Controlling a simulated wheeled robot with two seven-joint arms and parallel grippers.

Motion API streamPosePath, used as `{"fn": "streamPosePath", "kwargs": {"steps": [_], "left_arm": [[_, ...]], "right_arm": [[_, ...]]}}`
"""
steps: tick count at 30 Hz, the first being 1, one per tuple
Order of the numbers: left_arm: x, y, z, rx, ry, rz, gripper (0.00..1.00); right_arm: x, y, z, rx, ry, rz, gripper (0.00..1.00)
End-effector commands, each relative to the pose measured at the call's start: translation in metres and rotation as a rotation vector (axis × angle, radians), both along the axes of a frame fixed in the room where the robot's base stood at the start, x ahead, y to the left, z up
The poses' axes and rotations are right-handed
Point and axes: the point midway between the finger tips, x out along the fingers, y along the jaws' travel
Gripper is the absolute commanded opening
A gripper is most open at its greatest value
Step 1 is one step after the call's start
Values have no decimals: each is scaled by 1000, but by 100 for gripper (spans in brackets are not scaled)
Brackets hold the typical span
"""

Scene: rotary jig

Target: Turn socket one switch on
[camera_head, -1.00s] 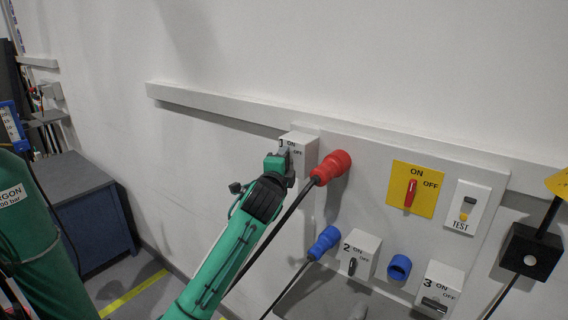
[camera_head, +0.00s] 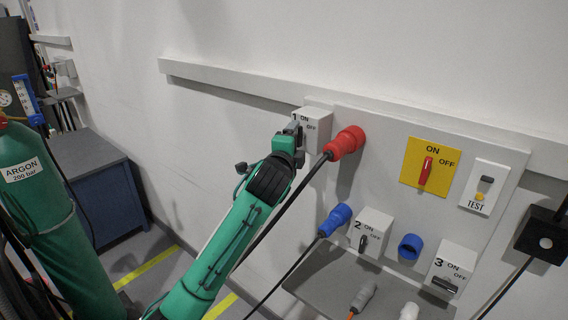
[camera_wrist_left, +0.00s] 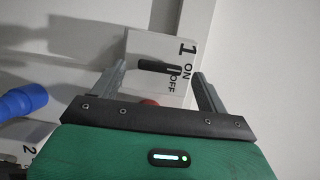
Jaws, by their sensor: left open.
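The socket one box (camera_head: 318,120) is a white box marked 1, ON and OFF, on the wall panel's upper left. Its black switch lever (camera_wrist_left: 158,67) shows in the left wrist view, standing lengthwise in line with the ON mark. In the head view my gripper hides the lever. My left gripper (camera_wrist_left: 158,70) is open at the box, with one finger on each side of the lever and a gap to both. I cannot tell how deep the fingers reach. My left gripper also shows in the head view (camera_head: 297,132). My right gripper is not in view.
A red plug (camera_head: 345,142) with a black cable sits right beside box one. Blue plug (camera_head: 336,219), box two (camera_head: 373,232), box three (camera_head: 450,268) and the yellow switch plate (camera_head: 430,167) are on the panel. A green argon cylinder (camera_head: 50,215) stands left.

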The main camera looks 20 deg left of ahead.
Motion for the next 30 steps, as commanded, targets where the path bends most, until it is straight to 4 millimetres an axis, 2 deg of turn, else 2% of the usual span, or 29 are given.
{"fn": "streamPosePath", "kwargs": {"steps": [1, 6, 15, 21, 30], "left_arm": [[-11, -1, -4, 0, -4, -1, 76], [-45, -2, -5, 0, -3, -2, 76], [-94, -4, -2, -1, -1, -1, 76], [-106, -5, -1, -1, 1, 0, 76], [-107, -5, 0, -1, 1, 0, 76]], "right_arm": [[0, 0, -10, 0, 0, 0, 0], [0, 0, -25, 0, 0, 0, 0], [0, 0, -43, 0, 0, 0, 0], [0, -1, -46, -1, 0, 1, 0], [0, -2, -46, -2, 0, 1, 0]]}}
